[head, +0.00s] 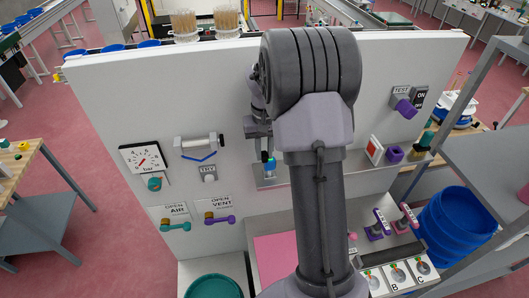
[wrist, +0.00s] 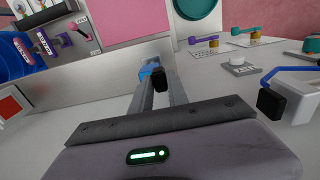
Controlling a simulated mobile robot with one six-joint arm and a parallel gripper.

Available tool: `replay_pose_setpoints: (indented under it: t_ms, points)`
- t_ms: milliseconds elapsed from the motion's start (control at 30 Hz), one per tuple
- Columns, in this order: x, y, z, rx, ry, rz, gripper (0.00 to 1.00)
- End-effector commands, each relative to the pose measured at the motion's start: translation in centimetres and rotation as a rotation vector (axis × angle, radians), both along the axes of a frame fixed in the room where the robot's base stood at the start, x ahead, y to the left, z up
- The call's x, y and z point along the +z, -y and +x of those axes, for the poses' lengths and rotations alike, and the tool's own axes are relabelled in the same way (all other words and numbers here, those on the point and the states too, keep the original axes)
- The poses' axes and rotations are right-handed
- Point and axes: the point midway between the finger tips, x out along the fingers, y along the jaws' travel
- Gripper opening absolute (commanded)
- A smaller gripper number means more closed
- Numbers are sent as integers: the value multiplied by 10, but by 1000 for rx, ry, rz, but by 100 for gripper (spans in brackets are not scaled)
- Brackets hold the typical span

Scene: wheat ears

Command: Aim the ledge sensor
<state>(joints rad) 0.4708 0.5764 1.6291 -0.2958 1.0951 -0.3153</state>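The ledge sensor appears to be the small blue-topped piece (head: 270,163) on a little grey ledge (head: 270,180) at the middle of the white panel. In the wrist view a blue part (wrist: 150,70) shows by my fingertips, with a black part (wrist: 160,79) in front of it. My gripper (head: 264,154) is lowered in front of the panel, at or just above the sensor; my arm hides much of it. In the wrist view my two grey fingers (wrist: 161,92) stand close together around the black part. I cannot tell whether they grip it.
The white panel (head: 110,90) carries a gauge (head: 143,159), a white cylinder with a blue bar (head: 200,146), air and vent handles (head: 177,226) and a red-edged square (head: 374,150). Purple levers (head: 378,225) and lettered knobs (head: 398,274) are at lower right. A blue bin (head: 460,222) stands beyond them.

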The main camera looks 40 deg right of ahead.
Motion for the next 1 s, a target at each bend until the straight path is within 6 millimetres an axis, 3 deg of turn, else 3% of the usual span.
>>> replay_pose_setpoints:
  t_ms: [100, 467, 567, 1000]
  points:
    - [0, 0, 0, 1, 0, 0, 40]
    - [6, 0, 0, 1, 0, 0, 40]
    - [24, 1, 1, 1, 3, -3, 40]
    - [146, 0, 0, 1, 2, -1, 40]
